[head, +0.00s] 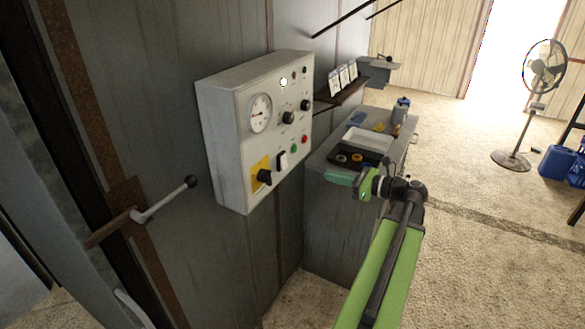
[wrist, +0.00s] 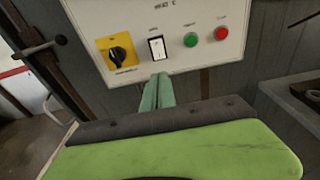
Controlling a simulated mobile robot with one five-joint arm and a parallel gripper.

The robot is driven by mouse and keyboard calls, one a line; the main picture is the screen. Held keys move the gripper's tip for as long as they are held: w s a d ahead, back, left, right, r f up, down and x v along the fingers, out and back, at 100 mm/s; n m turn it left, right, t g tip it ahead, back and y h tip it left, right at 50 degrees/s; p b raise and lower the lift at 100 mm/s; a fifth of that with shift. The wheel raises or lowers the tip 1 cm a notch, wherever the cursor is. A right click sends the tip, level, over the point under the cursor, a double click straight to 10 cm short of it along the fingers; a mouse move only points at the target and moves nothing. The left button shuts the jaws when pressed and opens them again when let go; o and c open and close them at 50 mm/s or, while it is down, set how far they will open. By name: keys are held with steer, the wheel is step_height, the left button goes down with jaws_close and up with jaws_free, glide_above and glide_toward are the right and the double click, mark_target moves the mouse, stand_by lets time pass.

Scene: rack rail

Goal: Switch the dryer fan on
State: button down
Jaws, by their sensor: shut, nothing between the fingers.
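A white control panel (head: 240,150) is mounted on the grey wall; its lower part fills the top of the wrist view (wrist: 170,30). The rocker also shows in the head view (head: 283,159). The small labels are too blurred to tell which control is the dryer fan. My gripper (wrist: 157,82) is shut and empty, its green tips just below the rocker in the wrist view; contact cannot be told.
A lever with a black ball end (head: 191,182) sticks out left of the panel. A grey bench (head: 345,205) with trays stands behind my gripper. A pedestal fan (head: 545,68) and blue canisters (head: 560,165) stand far right. Open floor lies between.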

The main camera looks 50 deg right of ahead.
steer(key=b+x, duration=0.1)
steer(key=x, duration=1.3)
steer(key=shift+f+b, duration=0.1)
steer(key=shift+b, duration=0.25)
steer(key=shift+w+a+f, duration=0.1)
steer(key=shift+w+a, duration=0.1)
steer(key=shift+s+d, duration=0.1)
steer(key=b, duration=0.2)
glide_toward(286, 167)
steer(key=s+d+f, duration=0.2)
steer(key=s, duration=0.5)
steer(key=shift+a+f, duration=0.15)
steer(key=shift+a, duration=0.1)
